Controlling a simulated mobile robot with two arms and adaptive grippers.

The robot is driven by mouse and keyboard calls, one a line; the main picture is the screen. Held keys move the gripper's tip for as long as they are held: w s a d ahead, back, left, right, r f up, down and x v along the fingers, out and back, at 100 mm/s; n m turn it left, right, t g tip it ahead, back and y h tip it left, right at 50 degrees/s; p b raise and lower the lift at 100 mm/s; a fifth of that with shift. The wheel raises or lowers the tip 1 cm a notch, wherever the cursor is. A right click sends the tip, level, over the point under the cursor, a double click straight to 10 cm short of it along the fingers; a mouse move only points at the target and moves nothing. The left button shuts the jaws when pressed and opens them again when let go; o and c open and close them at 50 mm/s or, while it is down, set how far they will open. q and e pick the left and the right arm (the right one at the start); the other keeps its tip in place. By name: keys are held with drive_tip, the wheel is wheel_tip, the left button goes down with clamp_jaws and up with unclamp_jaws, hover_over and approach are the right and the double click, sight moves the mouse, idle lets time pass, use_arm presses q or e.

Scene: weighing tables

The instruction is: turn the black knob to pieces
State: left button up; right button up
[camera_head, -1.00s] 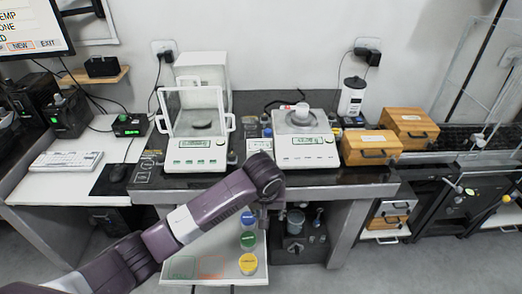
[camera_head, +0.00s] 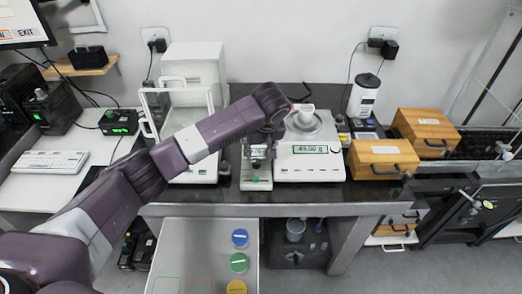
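My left arm comes in from the left, and its gripper (camera_head: 261,143) points down over a small white device (camera_head: 257,182) between the two balances. The device has a small display and a green button at its front. My gripper covers the back of the device. I cannot make out a black knob there, nor whether the fingers touch anything or how far apart they are. The right balance (camera_head: 308,172) stands just right of the gripper. Its display reads about 49.00 g, and a small white cup (camera_head: 306,112) is on its pan. My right gripper is not in view.
My arm partly hides the left balance (camera_head: 195,175) with its glass shield. Wooden boxes (camera_head: 383,158) stand right of the right balance. A white bottle-like device (camera_head: 364,95) is behind. Below, a pale tray (camera_head: 210,240) holds blue, green and yellow round pieces.

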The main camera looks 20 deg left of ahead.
sight(256, 161)
use_arm(q)
drive_tip(key=shift+w+a+f, duration=0.1)
drive_tip(key=shift+w+f, duration=0.05)
drive_tip(key=shift+f, duration=0.2)
drive_tip(key=x, duration=0.3)
drive_tip(key=shift+s+a+f+p, duration=0.1)
drive_tip(key=shift+s+f+p, duration=0.05)
drive_tip(key=shift+s+p, duration=0.2)
drive_tip(key=shift+x, duration=1.2)
drive_tip(key=shift+w+f, duration=0.25)
drive_tip(key=shift+w, duration=0.05)
drive_tip(key=shift+f, duration=0.1)
clamp_jaws()
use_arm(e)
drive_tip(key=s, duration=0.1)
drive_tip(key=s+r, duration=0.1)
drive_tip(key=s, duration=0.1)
